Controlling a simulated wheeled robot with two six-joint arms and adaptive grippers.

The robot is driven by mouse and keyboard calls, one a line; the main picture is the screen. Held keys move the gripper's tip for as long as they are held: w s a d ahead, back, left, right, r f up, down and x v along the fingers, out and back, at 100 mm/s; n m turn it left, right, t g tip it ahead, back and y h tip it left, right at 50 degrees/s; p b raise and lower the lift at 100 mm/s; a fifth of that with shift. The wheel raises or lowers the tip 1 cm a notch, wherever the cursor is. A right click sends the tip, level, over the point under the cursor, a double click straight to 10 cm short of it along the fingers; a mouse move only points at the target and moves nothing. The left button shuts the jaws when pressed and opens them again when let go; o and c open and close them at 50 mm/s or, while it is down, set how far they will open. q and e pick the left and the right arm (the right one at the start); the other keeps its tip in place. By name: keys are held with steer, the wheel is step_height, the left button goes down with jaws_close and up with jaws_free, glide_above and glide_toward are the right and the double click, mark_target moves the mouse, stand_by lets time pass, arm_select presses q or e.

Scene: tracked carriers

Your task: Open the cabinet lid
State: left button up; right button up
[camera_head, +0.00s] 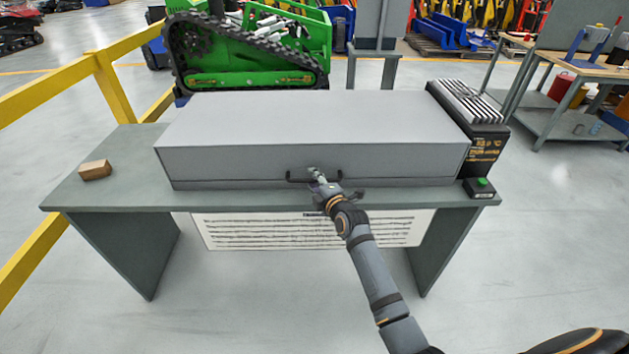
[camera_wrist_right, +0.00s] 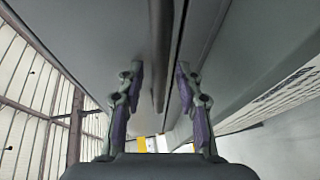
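The cabinet (camera_head: 240,165) is a long grey box lying on a table. Its lid (camera_head: 310,115) looks closed, with a thin seam low along the front face. A dark bar handle (camera_head: 297,180) sits on the front face. My right gripper (camera_head: 316,174) is at the handle and hides part of it. In the right wrist view my right gripper (camera_wrist_right: 158,75) has its two fingers apart, and the handle bar (camera_wrist_right: 160,45) runs between their tips without visible contact on both sides. My left gripper is not in view.
The grey-green table (camera_head: 110,165) carries a wooden block (camera_head: 95,170) at left, a black finned unit (camera_head: 485,140) at right, and a small box with a green button (camera_head: 482,186). A yellow railing (camera_head: 110,85) stands left. A green tracked machine (camera_head: 250,50) stands behind.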

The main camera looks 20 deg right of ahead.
jaws_close()
stand_by(0.4)
